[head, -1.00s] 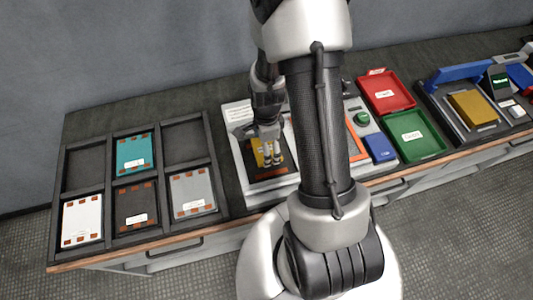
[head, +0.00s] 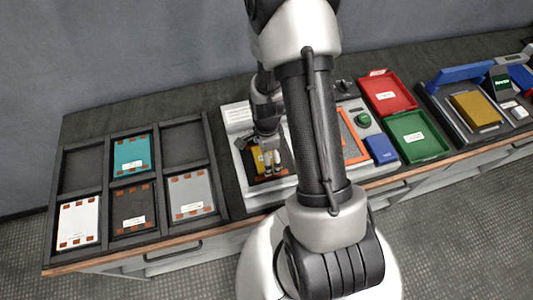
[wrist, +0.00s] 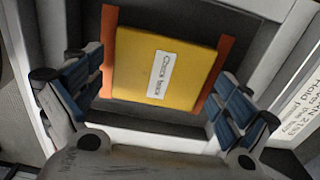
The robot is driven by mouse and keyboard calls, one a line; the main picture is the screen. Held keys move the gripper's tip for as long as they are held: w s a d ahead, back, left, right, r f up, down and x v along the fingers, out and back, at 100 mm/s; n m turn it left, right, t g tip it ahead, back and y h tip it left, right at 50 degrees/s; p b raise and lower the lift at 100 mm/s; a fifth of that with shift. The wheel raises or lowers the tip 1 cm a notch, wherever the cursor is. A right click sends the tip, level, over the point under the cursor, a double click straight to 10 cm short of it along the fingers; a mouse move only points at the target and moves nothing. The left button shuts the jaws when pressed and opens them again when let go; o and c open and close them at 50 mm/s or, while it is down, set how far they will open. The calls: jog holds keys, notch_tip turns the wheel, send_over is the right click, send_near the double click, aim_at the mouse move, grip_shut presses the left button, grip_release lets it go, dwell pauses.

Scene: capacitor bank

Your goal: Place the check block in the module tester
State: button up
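The yellow check block (wrist: 161,70), with a white "Check block" label, lies in a dark recess of the white module tester (head: 240,117). Orange strips run along its two sides in the wrist view. The block also shows in the head view (head: 261,160), partly hidden by my gripper (head: 270,168). In the wrist view my gripper (wrist: 157,88) is open, with one finger on each side of the block. The fingers look apart from the block, with no clear contact. Whether the block sits fully flat cannot be told.
A dark divided tray (head: 208,150) at left holds several modules: teal, white, dark and grey. Right of my arm are a blue block (head: 381,149), a red tray (head: 402,101) and a green tray (head: 432,152). Another yellow block (head: 475,109) sits in a fixture at far right.

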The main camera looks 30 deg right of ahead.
dwell(0.3)
notch_tip(320, 180, up, 12)
jog(key=p, duration=0.4)
notch_tip(320, 180, up, 7)
jog(key=n+t, duration=0.1)
jog(key=n, duration=0.3)
send_over(261, 159)
jog(key=s+a+r+n+t, duration=0.1)
jog(key=s+a+r+n, duration=0.3)
jog(key=s+r+n, duration=0.3)
jog(key=s+a+r+n+t, duration=0.2)
jog(key=s+a+r+n, duration=0.2)
jog(key=r+n, duration=0.6)
jog(key=shift+s+a+r+t, duration=0.3)
jog(key=shift+s+a+r, duration=0.1)
jog(key=shift+s+r, duration=0.85)
jog(key=shift+s+f, duration=0.1)
jog(key=shift+f, duration=0.1)
